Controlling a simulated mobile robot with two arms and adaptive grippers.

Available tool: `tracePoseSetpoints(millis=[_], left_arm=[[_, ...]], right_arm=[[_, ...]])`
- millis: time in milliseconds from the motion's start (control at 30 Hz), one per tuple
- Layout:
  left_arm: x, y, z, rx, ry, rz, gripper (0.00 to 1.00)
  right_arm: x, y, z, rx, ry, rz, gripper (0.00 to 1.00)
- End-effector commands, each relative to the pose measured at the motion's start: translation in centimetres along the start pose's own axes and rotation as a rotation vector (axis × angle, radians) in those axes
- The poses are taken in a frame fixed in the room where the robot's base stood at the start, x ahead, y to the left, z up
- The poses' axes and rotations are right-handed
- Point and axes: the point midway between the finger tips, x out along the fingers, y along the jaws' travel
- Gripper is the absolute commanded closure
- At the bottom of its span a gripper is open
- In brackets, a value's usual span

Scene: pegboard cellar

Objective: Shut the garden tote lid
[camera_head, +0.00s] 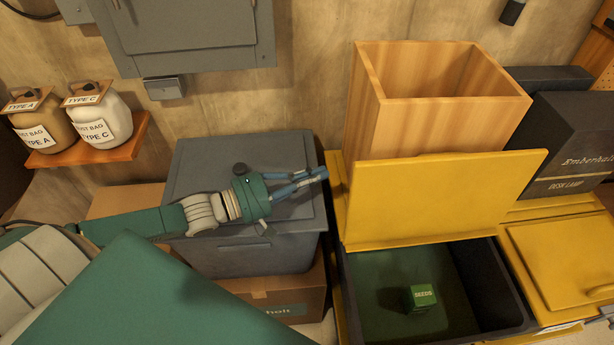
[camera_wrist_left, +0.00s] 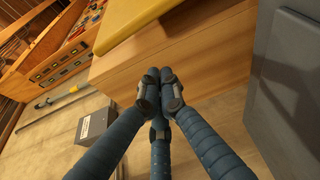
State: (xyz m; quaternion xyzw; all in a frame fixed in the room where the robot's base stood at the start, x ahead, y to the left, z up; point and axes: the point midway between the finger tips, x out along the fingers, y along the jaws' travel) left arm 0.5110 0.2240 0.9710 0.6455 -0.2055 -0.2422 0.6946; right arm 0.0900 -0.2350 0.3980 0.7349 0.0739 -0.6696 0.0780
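The garden tote (camera_head: 495,285) is a dark bin at the lower right of the head view. Its yellow lid (camera_head: 445,200) stands raised at the back of the opening, in front of a tall wooden box. A small green seeds box (camera_head: 423,297) lies inside on the tote's floor. My left gripper (camera_head: 322,174) is left of the lid, apart from it, above a grey lidded bin. In the left wrist view its blue fingers (camera_wrist_left: 160,85) meet at the tips with nothing between them.
The open wooden box (camera_head: 440,110) stands behind the lid. The grey bin (camera_head: 245,245) sits left of the tote on cardboard. Another yellow lid (camera_head: 565,260) lies closed at the right, near a dark desk lamp box (camera_head: 570,140).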

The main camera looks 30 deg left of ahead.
Motion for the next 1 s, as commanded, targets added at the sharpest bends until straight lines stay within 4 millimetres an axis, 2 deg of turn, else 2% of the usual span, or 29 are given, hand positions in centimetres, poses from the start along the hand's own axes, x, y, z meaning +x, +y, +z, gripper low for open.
tracePoseSetpoints(millis=[100, 400, 500, 700, 1000], left_arm=[[2.0, 0.4, 0.0, 0.002, 0.000, 0.006, 1.00], [6.0, 0.3, 0.1, 0.002, 0.000, 0.003, 1.00], [5.1, 0.3, 1.6, -0.004, -0.002, -0.002, 1.00], [4.5, 0.2, 3.3, -0.001, -0.001, -0.001, 1.00], [4.3, 0.0, 3.9, 0.002, -0.001, -0.001, 1.00]], right_arm=[[-0.4, 0.0, -0.1, 0.000, 0.001, 0.000, 1.00], [-1.1, 0.0, -0.2, 0.000, 0.001, 0.000, 1.00], [-2.1, 0.0, -0.2, 0.000, 0.000, 0.000, 1.00], [-3.0, 0.0, -0.3, 0.000, 0.000, 0.000, 1.00], [-3.1, 0.0, -0.3, 0.001, 0.001, 0.000, 1.00]])
